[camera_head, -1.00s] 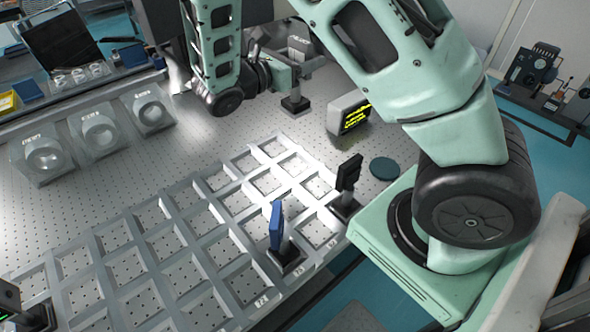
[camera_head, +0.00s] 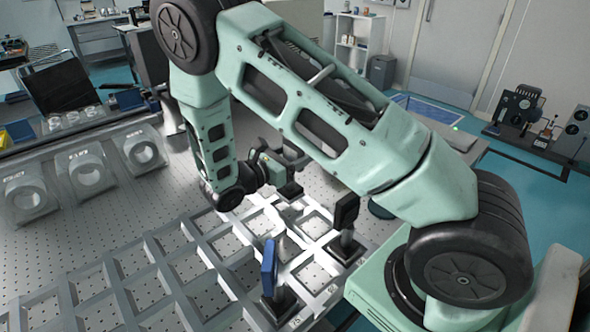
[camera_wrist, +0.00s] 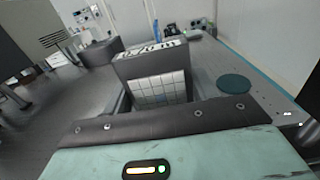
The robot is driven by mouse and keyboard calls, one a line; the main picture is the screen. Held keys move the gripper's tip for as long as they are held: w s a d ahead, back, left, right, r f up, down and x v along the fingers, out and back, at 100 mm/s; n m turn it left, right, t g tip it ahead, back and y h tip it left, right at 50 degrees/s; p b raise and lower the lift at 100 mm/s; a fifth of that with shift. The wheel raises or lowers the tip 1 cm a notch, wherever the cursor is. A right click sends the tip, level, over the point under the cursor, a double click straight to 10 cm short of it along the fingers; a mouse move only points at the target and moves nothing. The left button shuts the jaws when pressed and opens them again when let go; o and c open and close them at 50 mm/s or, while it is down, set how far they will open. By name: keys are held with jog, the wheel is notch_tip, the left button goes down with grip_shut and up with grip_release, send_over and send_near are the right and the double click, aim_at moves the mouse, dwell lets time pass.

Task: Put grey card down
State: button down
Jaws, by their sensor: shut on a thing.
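The grey card (camera_wrist: 158,88) shows in the wrist view as a grey panel with dark lettering along its top and a pale grid on its face. In the head view my gripper (camera_head: 268,172) is shut on it, near the far end of the framed grid (camera_head: 190,262). A post with a small dark base (camera_head: 290,190) hangs under the grip. My arm covers much of the card there. I cannot tell whether the base touches the table. The fingertips are not clear in either view.
A blue card on a post (camera_head: 268,268) and a black mounted piece (camera_head: 346,215) stand at the grid's near right end. A dark teal disc (camera_wrist: 234,83) lies right of the held card. Several clear ring-shaped mounts (camera_head: 88,172) line the left.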

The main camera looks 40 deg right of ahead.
jog(key=shift+f, duration=2.05)
jog(key=shift+c, duration=2.2)
grip_release()
jog(key=shift+f, duration=0.1)
jog(key=a+b, duration=0.2)
jog(key=a, duration=1)
